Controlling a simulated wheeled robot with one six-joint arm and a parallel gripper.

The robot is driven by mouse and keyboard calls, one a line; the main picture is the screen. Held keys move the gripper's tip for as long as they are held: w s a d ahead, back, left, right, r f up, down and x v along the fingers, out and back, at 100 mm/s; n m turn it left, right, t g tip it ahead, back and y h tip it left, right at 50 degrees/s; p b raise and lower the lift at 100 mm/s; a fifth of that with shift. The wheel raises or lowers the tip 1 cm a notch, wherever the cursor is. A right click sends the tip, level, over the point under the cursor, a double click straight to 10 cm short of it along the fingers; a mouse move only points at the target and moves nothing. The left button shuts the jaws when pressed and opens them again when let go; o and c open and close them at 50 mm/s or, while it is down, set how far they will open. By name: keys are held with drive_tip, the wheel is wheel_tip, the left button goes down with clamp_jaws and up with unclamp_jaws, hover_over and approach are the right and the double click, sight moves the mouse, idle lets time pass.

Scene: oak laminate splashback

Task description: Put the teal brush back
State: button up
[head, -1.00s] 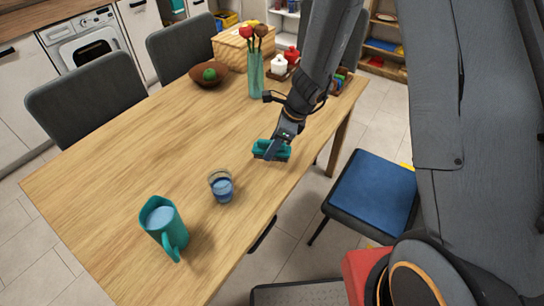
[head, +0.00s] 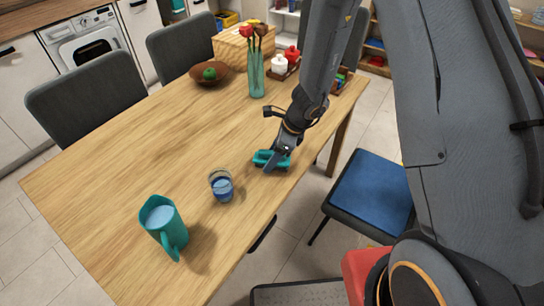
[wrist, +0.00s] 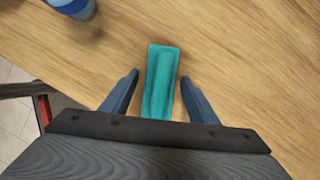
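The teal brush (head: 262,156) lies on the wooden table near its right edge, beyond the glass. In the wrist view the brush (wrist: 162,75) is a long teal piece with a raised rim, lying between my fingers. My gripper (head: 276,160) is low over the brush, one finger on each side of it. My gripper (wrist: 160,77) is open, with bare wood showing between each finger and the brush. The brush's near end is hidden behind my gripper body.
A glass of blue liquid (head: 221,188) and a teal jug (head: 164,230) stand nearer on the table (head: 130,150). A vase of flowers (head: 257,78), a brown bowl (head: 210,76) and a wooden box (head: 236,45) are farther back. A blue-seated chair (head: 370,190) stands at the right.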

drive_tip(key=shift+r, duration=0.15)
drive_tip(key=shift+r, duration=0.2)
drive_tip(key=v, duration=1.1)
drive_tip(key=s+d+r+n+h, duration=0.2)
drive_tip(key=s+d+r+n, duration=0.2)
drive_tip(key=s+n, duration=0.3)
drive_tip(key=s+d+r+n+h, duration=0.2)
drive_tip(key=s+d+r+n, duration=0.3)
drive_tip(key=n, duration=0.9)
drive_tip(key=shift+s+d, duration=0.85)
drive_tip(key=shift+s, duration=0.2)
drive_tip(key=shift+r, duration=0.1)
drive_tip(key=shift+f+b, duration=0.45)
drive_tip(key=shift+b, duration=0.05)
